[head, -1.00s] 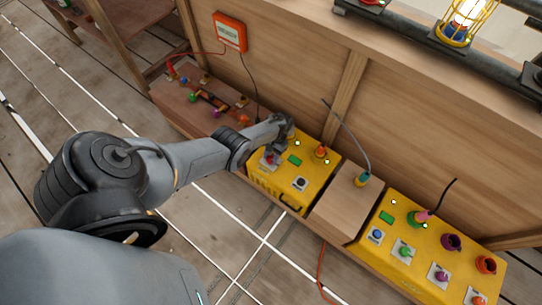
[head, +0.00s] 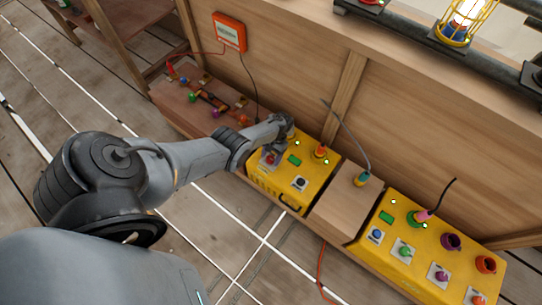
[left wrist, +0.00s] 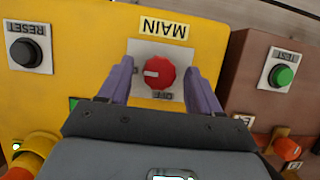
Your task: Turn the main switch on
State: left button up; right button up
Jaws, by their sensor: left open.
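The main switch is a red rotary knob (left wrist: 160,72) on a white plate, on a yellow box (left wrist: 85,18). A MAIN label shows upside down beside it, and an OFF mark lies on the gripper side of the plate. The knob's white mark points left in the left wrist view. My left gripper (left wrist: 158,68) is open, with one purple finger on each side of the knob; I cannot tell whether they touch it. In the head view the left gripper (head: 273,153) is over the yellow box (head: 318,178). My right gripper is in neither view.
A black RESET button (left wrist: 25,53) is on the same box, and a green TEST button (left wrist: 284,76) is on the brown box beside it. Another yellow box (head: 405,262) with several connectors is at right.

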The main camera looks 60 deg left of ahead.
pick_arm(q)
jog(key=p+v, duration=0.5)
jog(key=v, duration=0.5)
jog(key=shift+w+r, duration=0.2)
jog(key=shift+r, duration=0.1)
jog(key=shift+a, duration=0.1)
